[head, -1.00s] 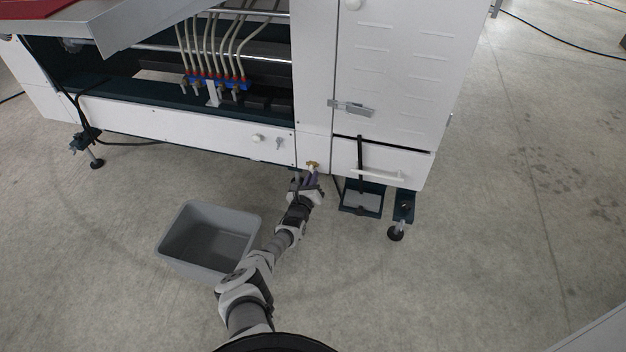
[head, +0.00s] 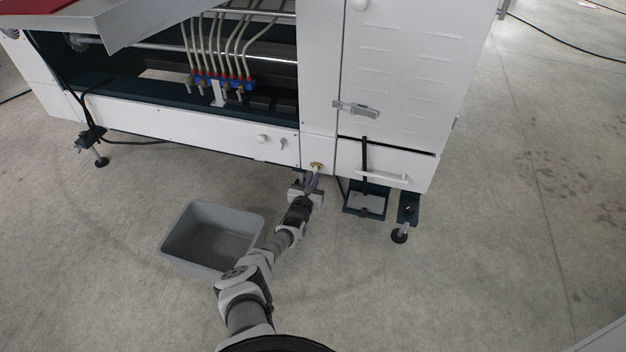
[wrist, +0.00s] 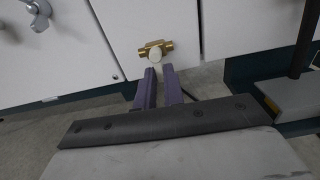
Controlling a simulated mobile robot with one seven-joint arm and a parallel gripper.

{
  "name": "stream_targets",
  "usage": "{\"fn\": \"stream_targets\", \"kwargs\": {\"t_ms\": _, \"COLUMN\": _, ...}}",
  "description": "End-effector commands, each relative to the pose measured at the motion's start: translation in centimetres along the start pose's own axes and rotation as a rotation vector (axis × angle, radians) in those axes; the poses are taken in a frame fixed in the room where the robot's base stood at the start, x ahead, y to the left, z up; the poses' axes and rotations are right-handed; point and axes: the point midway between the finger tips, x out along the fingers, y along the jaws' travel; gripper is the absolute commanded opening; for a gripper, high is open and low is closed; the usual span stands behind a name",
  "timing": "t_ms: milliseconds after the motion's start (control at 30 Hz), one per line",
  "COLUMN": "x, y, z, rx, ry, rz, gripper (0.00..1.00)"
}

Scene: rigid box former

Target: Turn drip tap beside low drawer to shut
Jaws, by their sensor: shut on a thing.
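The drip tap (head: 316,166) is a small brass fitting low on the white machine front, just left of the low drawer (head: 385,168). In the wrist view the brass tap body (wrist: 146,50) lies crosswise, with a pale rounded handle (wrist: 156,57) facing me. My gripper (head: 313,176) is just below the tap in the head view. In the wrist view its two purple fingers (wrist: 158,70) reach up to the handle, close together at their tips, and are shut on it. The exact contact is partly hidden by the fingertips.
A grey open bin (head: 172,240) stands on the floor left of my arm. A dark bracket (head: 350,208) and a levelling foot (head: 400,235) stand below the drawer. The floor to the right is clear.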

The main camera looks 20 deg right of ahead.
Motion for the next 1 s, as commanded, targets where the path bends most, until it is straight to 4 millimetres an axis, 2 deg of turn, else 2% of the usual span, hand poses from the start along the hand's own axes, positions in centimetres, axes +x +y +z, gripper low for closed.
{"fn": "stream_targets", "kwargs": {"t_ms": 267, "x": 0.0, "y": 0.0, "z": 0.0, "rx": 0.004, "ry": 0.0, "rz": 0.0, "gripper": 0.0}}
{"fn": "stream_targets", "kwargs": {"t_ms": 300, "x": 0.0, "y": 0.1, "z": 0.0, "rx": 0.004, "ry": 0.0, "rz": 0.0, "gripper": 0.14}}
{"fn": "stream_targets", "kwargs": {"t_ms": 433, "x": 0.0, "y": 0.0, "z": 0.0, "rx": 0.003, "ry": 0.0, "rz": 0.0, "gripper": 0.31}}
{"fn": "stream_targets", "kwargs": {"t_ms": 767, "x": -0.2, "y": 0.0, "z": 0.1, "rx": 0.001, "ry": 0.0, "rz": 0.0, "gripper": 0.32}}
{"fn": "stream_targets", "kwargs": {"t_ms": 867, "x": -0.8, "y": 0.1, "z": 0.2, "rx": 0.001, "ry": 0.0, "rz": 0.001, "gripper": 0.32}}
{"fn": "stream_targets", "kwargs": {"t_ms": 1000, "x": -2.8, "y": 0.2, "z": 0.5, "rx": -0.002, "ry": 0.0, "rz": 0.003, "gripper": 0.32}}
